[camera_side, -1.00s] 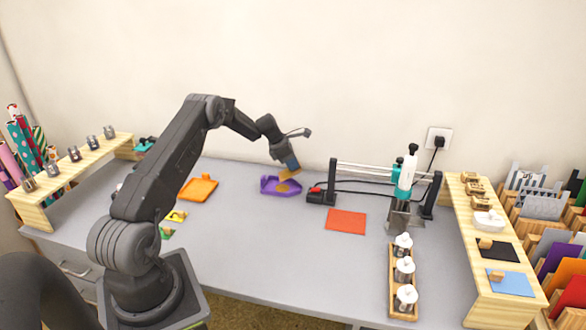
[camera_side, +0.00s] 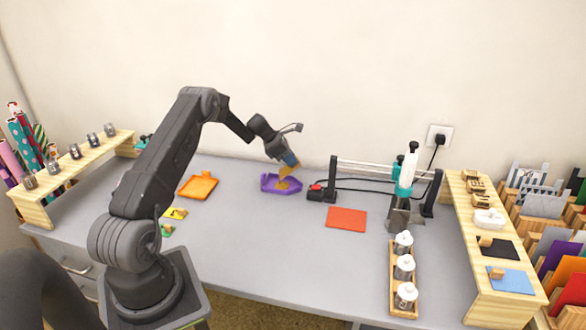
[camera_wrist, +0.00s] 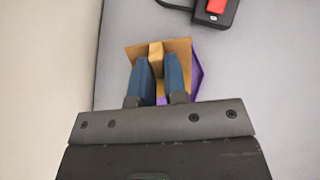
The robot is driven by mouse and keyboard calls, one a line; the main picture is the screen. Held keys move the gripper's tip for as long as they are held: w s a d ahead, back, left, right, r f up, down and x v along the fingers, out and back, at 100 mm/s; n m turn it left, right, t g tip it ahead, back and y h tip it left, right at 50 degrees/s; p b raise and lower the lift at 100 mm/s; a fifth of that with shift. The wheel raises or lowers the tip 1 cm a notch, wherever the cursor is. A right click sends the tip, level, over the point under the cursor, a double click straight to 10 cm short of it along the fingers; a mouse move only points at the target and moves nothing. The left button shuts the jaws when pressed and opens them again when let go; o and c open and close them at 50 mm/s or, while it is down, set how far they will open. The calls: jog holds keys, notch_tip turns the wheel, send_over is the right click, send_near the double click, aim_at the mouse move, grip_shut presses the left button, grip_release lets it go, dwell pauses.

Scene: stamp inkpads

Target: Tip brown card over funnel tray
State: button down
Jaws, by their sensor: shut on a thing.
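My gripper (camera_side: 288,160) is shut on the brown card (camera_side: 288,173) and holds it tilted above the purple funnel tray (camera_side: 270,187). In the wrist view the blue fingers of my gripper (camera_wrist: 157,72) close on a wooden block grip on the brown card (camera_wrist: 182,46). The card hides most of the purple tray (camera_wrist: 197,72) there; only its right edge and a bit between the fingers show. In the side view a brown-gold patch lies in the tray below the card.
An orange tray (camera_side: 198,186) lies left of the purple tray. A black box with a red switch (camera_side: 316,191) stands close on its right, by a rail stand with a teal-and-white tool (camera_side: 405,170). An orange-red sheet (camera_side: 346,218) lies in front.

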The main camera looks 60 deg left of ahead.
jog(key=shift+s+r+t, duration=0.15)
jog(key=shift+s+t, duration=0.05)
jog(key=shift+t, duration=0.2)
jog(key=shift+a, duration=0.1)
jog(key=shift+s+a+r+t+h, duration=0.1)
jog(key=shift+s+t+h, duration=0.2)
jog(key=shift+h, duration=0.1)
jog(key=shift+w, duration=0.15)
dwell(0.4)
jog(key=shift+w, duration=0.2)
jog(key=shift+w+d+f+g+y, duration=0.2)
jog(key=shift+w+f+g+y, duration=0.15)
jog(key=shift+g, duration=0.45)
jog(key=shift+w+d+f+g+y, duration=0.25)
jog(key=shift+g+y, duration=0.2)
jog(key=shift+g, duration=0.35)
jog(key=shift+w, duration=0.1)
